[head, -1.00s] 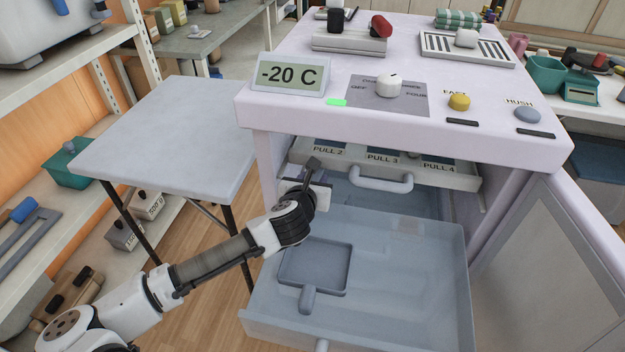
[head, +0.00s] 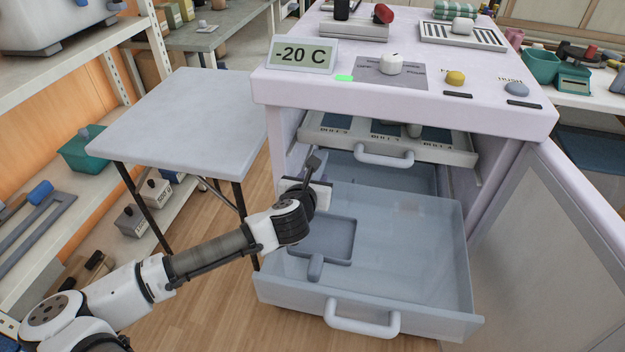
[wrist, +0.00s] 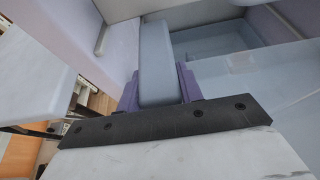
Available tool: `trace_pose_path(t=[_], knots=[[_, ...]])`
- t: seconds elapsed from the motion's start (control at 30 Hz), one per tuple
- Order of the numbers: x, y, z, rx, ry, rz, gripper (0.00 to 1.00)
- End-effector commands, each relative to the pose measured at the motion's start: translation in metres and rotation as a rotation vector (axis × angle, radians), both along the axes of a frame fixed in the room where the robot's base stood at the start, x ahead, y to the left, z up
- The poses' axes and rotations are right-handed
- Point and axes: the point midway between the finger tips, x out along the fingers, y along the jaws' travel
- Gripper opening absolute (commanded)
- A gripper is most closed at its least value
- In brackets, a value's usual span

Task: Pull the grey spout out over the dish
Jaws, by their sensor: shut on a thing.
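The grey spout (wrist: 156,55) is a smooth blue-grey bar in the wrist view, between the purple finger pads. My gripper (wrist: 160,90) is shut on it. In the head view my gripper (head: 312,185) is at the left of the open lower drawer, below the upper drawer's front. There the wrist hides most of the fingers, and I cannot make out the spout clearly. The dish (head: 325,239) is a square, shallow blue-grey pan with a stubby handle. It lies in the left part of the lower drawer, just in front of and below my gripper.
The lower drawer (head: 415,285) is pulled out, with a white handle (head: 362,318). Above it is an upper drawer (head: 440,151) with marked lids. A side table (head: 190,125) stands to the left, and an open door panel (head: 560,225) to the right.

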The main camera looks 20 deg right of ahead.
Motion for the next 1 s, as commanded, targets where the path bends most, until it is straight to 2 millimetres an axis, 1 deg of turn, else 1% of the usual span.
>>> trace_pose_path(t=[0.47,0.5,0.63,0.9,1.0], knots=[[-0.0019,-0.0002,-0.0007,0.0,0.003,-0.001,0.0],[-0.002,-0.0001,-0.0006,0.0,0.003,-0.001,0.41],[-0.0013,-0.0001,-0.0002,0.0,0.003,-0.001,0.58],[-0.0007,0.0002,0.0004,0.0,0.0,-0.001,0.58],[-0.0041,0.0033,0.0025,-0.001,-0.001,0.0,0.58]])
